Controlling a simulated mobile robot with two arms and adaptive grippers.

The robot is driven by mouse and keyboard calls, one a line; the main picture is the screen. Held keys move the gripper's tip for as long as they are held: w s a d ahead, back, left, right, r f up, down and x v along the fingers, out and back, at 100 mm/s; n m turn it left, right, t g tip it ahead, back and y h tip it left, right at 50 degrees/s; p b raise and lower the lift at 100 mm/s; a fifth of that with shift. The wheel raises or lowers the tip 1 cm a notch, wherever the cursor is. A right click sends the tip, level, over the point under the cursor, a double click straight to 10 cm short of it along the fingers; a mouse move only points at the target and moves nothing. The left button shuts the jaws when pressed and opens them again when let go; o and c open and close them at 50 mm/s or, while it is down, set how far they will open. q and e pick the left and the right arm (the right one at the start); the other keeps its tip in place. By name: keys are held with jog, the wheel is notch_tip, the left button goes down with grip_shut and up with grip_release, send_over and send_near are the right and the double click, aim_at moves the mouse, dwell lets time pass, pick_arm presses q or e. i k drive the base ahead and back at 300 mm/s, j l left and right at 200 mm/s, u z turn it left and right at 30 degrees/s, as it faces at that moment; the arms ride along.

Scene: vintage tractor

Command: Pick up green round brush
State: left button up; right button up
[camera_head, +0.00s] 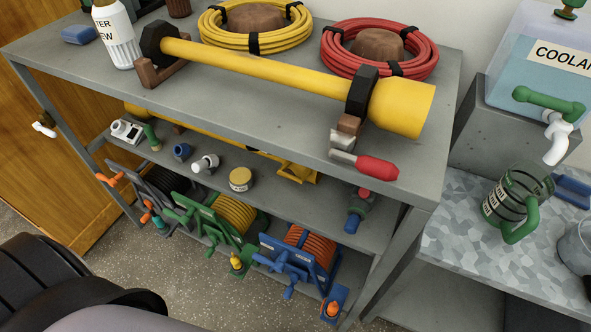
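I cannot clearly make out a green round brush. A small upright green piece (152,137) stands on the middle shelf, at the left beside a white device; it is too small to tell what it is. Another small green piece with a yellow top (237,262) is low down in front of the green hose reel; I cannot tell what it is either. Neither of my grippers shows in the head view.
A grey shelf unit (240,108) carries a yellow bar, yellow and red hose coils (428,62), and a red-handled tool (375,167). Hose reels (238,212) are below. At right, a green jug (518,195) stands under the coolant tank's tap. Bare floor (190,285) shows in front.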

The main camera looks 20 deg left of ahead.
aim_at(154, 143)
jog(key=u, duration=1.8)
